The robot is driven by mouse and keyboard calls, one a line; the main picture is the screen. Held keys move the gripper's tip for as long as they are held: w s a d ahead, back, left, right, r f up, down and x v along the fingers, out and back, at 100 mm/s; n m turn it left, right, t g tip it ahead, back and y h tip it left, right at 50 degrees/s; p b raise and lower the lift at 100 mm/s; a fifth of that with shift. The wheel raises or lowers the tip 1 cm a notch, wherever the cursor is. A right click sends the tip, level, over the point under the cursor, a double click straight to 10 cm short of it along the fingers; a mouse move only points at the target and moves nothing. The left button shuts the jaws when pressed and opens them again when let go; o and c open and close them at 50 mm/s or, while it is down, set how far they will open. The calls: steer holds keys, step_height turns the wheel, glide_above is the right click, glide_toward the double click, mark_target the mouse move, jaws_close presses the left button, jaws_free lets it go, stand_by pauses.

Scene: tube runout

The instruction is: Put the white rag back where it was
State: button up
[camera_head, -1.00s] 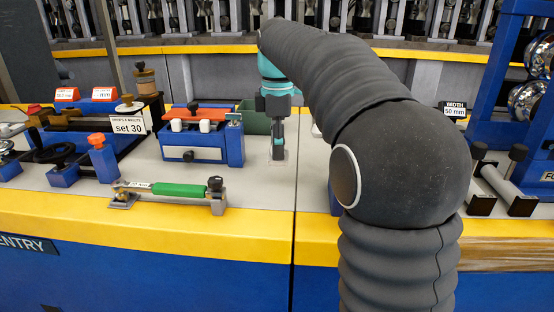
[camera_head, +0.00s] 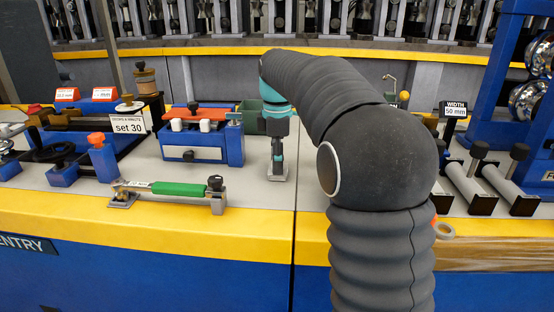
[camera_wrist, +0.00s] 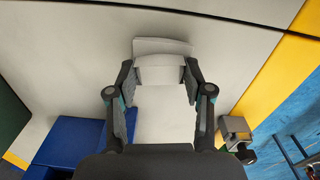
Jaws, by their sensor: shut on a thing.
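The white rag (camera_wrist: 164,112) is between the two fingers of my gripper (camera_wrist: 160,76) in the wrist view. It looks folded, with a flap spreading out past the fingertips over the pale bench top. In the head view my gripper (camera_head: 278,168) points down, just right of the blue fixture with orange and white parts. Only a small pale piece of the rag (camera_head: 279,178) shows at its tip, at or very close to the bench top. I cannot tell whether the rag touches the bench.
The blue fixture (camera_head: 205,150) stands close on the left, with a dark green bin (camera_head: 250,118) behind. A green-handled tool (camera_head: 178,189) lies front left. The bench seam runs to the right of my gripper. Grey rollers (camera_head: 470,185) stand at the right.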

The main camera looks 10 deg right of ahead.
steer(key=o, duration=1.1)
steer(key=shift+f, duration=0.1)
step_height(320, 180, up, 12)
steer(key=p, duration=0.3)
